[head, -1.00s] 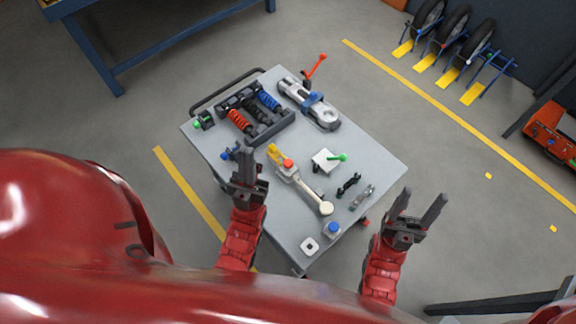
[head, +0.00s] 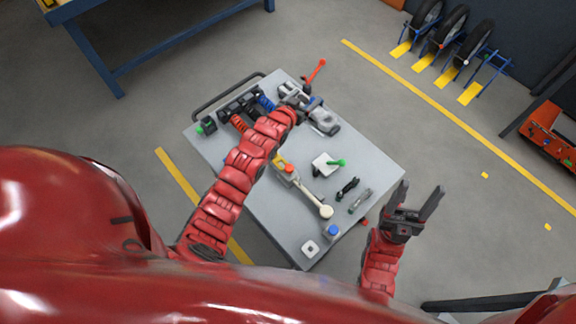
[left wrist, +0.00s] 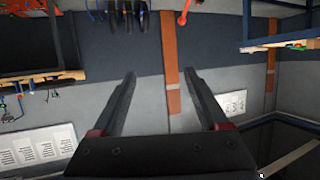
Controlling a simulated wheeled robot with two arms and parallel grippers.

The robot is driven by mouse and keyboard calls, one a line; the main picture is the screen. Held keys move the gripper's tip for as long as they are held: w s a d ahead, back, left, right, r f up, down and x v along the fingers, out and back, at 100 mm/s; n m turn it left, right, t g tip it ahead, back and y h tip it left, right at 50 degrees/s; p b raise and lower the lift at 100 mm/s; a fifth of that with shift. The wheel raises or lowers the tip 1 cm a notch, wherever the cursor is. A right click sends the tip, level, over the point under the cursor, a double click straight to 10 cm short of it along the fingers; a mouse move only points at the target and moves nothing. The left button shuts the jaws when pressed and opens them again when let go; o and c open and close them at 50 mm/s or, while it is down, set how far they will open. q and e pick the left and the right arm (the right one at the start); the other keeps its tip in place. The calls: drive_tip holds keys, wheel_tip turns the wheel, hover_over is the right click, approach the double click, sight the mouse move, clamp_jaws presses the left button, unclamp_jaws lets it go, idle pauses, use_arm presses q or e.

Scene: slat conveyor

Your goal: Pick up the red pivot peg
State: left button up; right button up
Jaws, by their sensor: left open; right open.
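A red round peg head (head: 289,169) shows on the yellow end of a pale lever arm (head: 308,192), in the middle of the grey cart top in the head view. It stands just right of my left forearm. My left gripper (head: 301,98) is beyond it, over the blue-and-grey clamp device, and is partly hidden by its own arm. In the left wrist view its two fingers (left wrist: 160,73) are apart with nothing between them. My right gripper (head: 421,187) is open and empty, off the cart's right edge.
The clamp device (head: 322,121) has a raised red-tipped lever (head: 317,70). A dark tray (head: 231,102) with coloured springs is partly behind my left arm. A green-handled block (head: 326,164), small dark links (head: 347,188) and a blue-topped part (head: 332,231) lie on the cart top (head: 375,165).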

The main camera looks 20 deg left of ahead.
use_arm(q)
drive_tip(key=s+a+f+m+g+y+p, duration=0.1)
drive_tip(key=s+f+m+g+y+p, duration=0.15)
drive_tip(key=s+g, duration=1.1)
drive_tip(key=shift+n+y, duration=0.25)
drive_tip(key=shift+y, duration=0.2)
drive_tip(key=f+b, duration=0.2)
drive_tip(key=f, duration=0.1)
drive_tip(key=f+b, duration=0.3)
drive_tip(key=f, duration=0.1)
drive_tip(key=s+f+b, duration=0.1)
drive_tip(key=f+b, duration=0.1)
drive_tip(key=f, duration=0.2)
drive_tip(key=shift+a+b, duration=0.2)
drive_tip(key=shift+b, duration=0.1)
drive_tip(key=shift+f, duration=0.9)
drive_tip(key=shift+w+d+f, duration=0.1)
drive_tip(key=shift+f, duration=0.15)
wheel_tip(320, 180, down, 3)
drive_tip(key=shift+r+p, duration=0.1)
drive_tip(key=shift+p, duration=0.5)
drive_tip(key=shift+w+f, duration=0.15)
drive_tip(key=shift+f, duration=0.2)
clamp_jaws()
